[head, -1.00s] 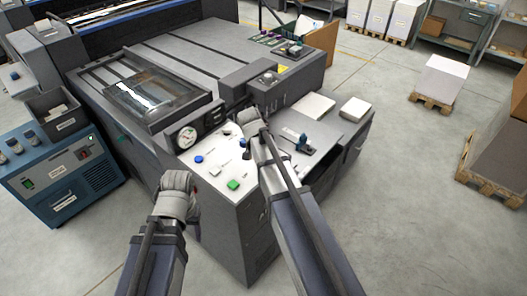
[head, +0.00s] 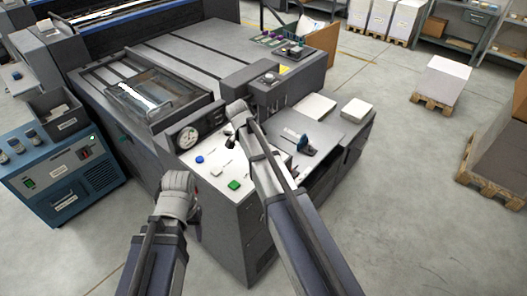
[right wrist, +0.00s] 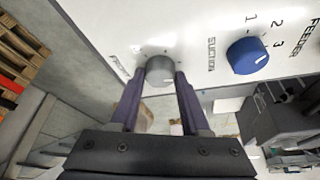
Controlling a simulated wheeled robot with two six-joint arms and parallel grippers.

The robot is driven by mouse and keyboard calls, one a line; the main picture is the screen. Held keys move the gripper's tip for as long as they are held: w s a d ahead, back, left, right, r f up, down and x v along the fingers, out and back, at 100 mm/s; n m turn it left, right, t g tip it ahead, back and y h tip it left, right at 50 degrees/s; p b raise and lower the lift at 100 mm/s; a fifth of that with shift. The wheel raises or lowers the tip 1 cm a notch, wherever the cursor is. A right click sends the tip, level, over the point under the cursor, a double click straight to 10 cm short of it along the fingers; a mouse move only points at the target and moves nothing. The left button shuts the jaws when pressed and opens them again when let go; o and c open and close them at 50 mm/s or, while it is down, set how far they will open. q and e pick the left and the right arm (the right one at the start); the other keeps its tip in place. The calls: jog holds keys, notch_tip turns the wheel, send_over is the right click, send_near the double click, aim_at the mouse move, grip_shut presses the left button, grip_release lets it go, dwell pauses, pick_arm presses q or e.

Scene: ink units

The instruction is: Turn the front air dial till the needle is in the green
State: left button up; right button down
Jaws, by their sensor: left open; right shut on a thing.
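A grey dial (right wrist: 160,70) on the white control panel (right wrist: 110,20) sits between the two purple fingers of my right gripper (right wrist: 158,90), which is shut on it.
A blue suction knob (right wrist: 247,56) is beside the grey dial. A green button (head: 233,185) is near the panel's front edge. A blue-handled item (head: 305,149) and paper stacks lie on the right side of the machine. A blue cabinet (head: 60,175) stands at left.

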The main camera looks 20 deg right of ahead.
dwell(0.5)
jog(key=shift+c, duration=1.9)
grip_release()
jog(key=p+v, duration=0.7)
jog(key=shift+r, duration=0.4)
jog(key=shift+a, duration=0.15)
